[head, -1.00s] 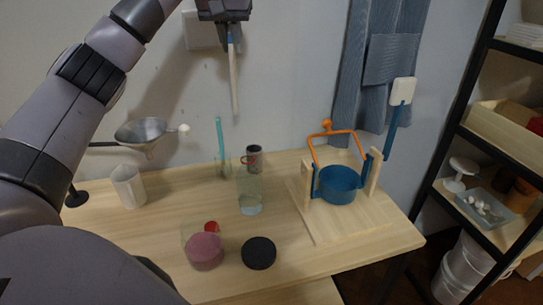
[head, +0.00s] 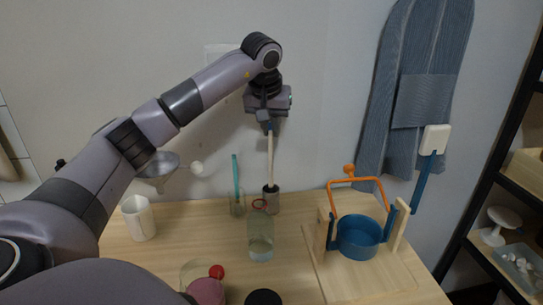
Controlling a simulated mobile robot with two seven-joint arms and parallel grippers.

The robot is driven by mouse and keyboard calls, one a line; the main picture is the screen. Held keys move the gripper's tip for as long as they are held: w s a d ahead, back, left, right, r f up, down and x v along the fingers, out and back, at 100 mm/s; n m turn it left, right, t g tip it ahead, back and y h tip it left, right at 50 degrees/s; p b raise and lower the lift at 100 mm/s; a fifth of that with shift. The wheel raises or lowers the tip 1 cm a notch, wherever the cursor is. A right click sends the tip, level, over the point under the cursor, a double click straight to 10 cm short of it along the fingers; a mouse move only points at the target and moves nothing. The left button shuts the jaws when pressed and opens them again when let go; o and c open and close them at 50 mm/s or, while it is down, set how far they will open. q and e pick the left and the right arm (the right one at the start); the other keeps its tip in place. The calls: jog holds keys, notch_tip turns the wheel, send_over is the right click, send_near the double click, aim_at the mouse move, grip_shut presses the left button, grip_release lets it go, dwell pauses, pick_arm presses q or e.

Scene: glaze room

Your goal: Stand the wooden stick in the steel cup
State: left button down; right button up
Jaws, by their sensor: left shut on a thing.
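My left gripper (head: 268,128) is shut on the wooden stick (head: 270,158), a pale, thin rod that hangs nearly upright below the fingers. The steel cup (head: 272,204), small, grey and dark-mouthed, stands on the table below it. The stick's lower end meets the cup's dark mouth in this view. I cannot tell how deep inside it is, if at all. My right gripper is not in view.
A glass with a teal stick (head: 236,172) is to the left. A blue pot (head: 359,238) hangs in a wooden stand at right.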

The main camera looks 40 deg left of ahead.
pick_arm(q)
jog(key=shift+f, duration=3.75)
jog(key=c, duration=1.1)
grip_release()
jog(key=shift+f, duration=0.15)
jog(key=v, duration=1.2)
jog(key=shift+b, duration=0.35)
